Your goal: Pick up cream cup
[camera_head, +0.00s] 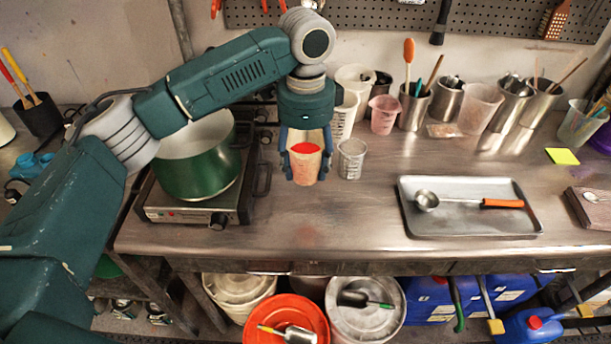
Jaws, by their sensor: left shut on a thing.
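A faint reddish reflection shows on the bench below the cup. I cannot tell exactly how far its base is from the bench. My right gripper is not in view.
A clear measuring cup (351,160) stands just right of the held cup. A green pot (197,175) sits on a hot plate to the left. A metal tray (460,222) with a ladle (427,201) lies right. Cups and tool holders line the back. The front middle bench is clear.

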